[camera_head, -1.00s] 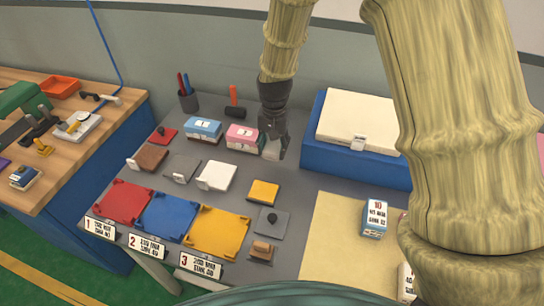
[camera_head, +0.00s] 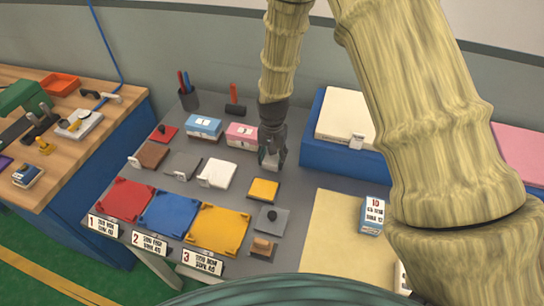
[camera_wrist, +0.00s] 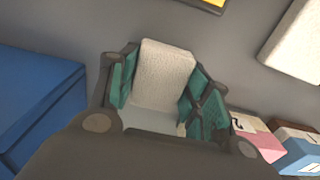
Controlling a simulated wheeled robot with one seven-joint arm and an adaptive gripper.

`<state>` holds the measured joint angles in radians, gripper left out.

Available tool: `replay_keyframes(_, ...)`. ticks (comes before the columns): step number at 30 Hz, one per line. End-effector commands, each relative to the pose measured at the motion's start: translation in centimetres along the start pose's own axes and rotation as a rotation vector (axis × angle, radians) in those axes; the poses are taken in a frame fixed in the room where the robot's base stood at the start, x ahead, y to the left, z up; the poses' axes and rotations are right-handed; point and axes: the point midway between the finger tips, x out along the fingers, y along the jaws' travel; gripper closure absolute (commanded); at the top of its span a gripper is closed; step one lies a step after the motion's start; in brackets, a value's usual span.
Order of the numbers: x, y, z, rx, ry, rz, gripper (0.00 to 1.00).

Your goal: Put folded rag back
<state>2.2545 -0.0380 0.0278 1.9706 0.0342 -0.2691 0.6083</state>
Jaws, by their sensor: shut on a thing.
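My gripper (camera_head: 271,158) is above the grey table, between the pink box and the blue case. It is shut on a white, textured folded rag (camera_wrist: 165,72), which shows between the teal finger pads in the wrist view. In the head view only a small pale part of the rag (camera_head: 268,162) shows below the fingers.
A pink box (camera_head: 241,135) and a light blue box (camera_head: 204,127) stand left of my gripper. A blue case (camera_head: 335,160) stands to the right. A yellow pad (camera_head: 263,190) lies in front. Red, blue and yellow trays (camera_head: 218,229) line the front edge. Bare grey table shows between them.

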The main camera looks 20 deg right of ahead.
Motion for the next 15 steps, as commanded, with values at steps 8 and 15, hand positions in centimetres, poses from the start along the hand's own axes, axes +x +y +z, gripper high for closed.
replay_keyframes(8, 0.21, 0.00, 0.01, 0.000, 0.000, 0.000, 0.43)
replay_keyframes(15, 0.19, 0.00, 0.01, 0.000, 0.000, 0.000, 0.30)
